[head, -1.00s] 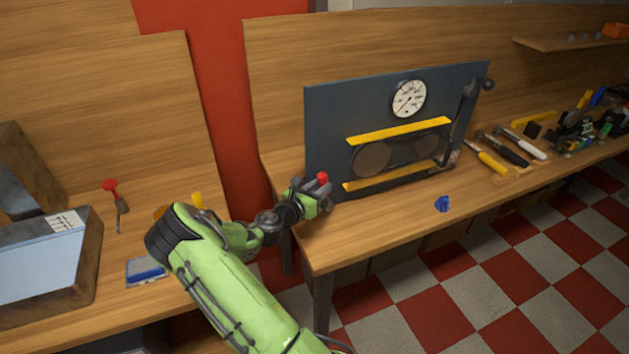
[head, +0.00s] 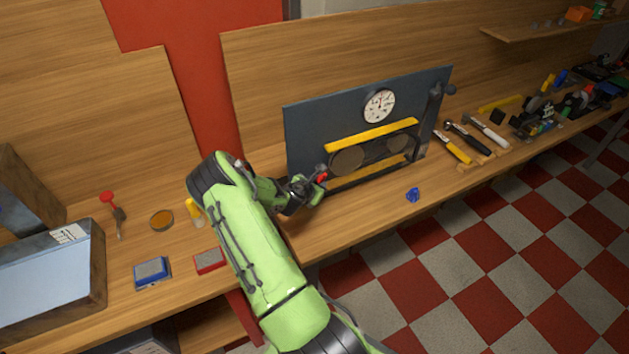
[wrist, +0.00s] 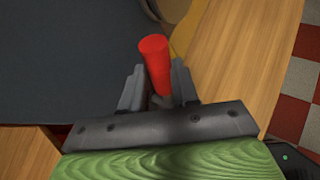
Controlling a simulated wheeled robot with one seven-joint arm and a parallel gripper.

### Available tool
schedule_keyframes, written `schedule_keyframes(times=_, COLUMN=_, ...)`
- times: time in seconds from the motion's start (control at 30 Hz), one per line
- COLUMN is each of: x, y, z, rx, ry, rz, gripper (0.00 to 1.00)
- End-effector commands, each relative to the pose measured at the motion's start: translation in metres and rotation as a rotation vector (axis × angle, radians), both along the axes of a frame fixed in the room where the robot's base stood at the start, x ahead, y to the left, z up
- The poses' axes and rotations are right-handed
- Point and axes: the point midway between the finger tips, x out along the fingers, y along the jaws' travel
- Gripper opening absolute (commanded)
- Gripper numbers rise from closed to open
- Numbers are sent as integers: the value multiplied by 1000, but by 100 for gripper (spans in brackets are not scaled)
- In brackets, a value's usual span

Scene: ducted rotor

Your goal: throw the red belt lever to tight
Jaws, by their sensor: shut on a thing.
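The red belt lever's handle (wrist: 155,65) stands between my gripper's two grey fingers in the wrist view, its red top sticking out past them. My gripper (wrist: 157,88) is shut on it. In the head view my gripper (head: 315,180) is at the lower left of the dark belt panel (head: 300,130), with the lever's red tip (head: 322,177) showing at its fingers. The lever's lower part is hidden by my gripper. The panel carries a round dial gauge (head: 379,106), two yellow bars (head: 370,135) and two round pulleys (head: 347,160) behind a dark belt.
A blue part (head: 413,195) lies on the bench in front of the panel. Hand tools (head: 468,138) lie to the right. A black-knobbed lever (head: 437,95) stands at the panel's right edge. A blue-framed block (head: 152,272) and a red one (head: 209,260) lie left of my arm.

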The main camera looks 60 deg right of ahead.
Motion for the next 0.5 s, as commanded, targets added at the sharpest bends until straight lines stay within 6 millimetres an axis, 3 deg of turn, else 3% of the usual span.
schedule_keyframes(times=0.33, x=0, y=-1, z=0, rx=1, ry=-8, rz=-3, gripper=0)
schedule_keyframes(times=0.37, x=0, y=-1, z=0, rx=1, ry=-8, rz=-3, gripper=31)
schedule_keyframes(times=0.43, x=0, y=-1, z=0, rx=1, ry=-6, rz=-3, gripper=40)
schedule_keyframes(times=0.5, x=0, y=-1, z=0, rx=1, ry=-6, rz=-3, gripper=40)
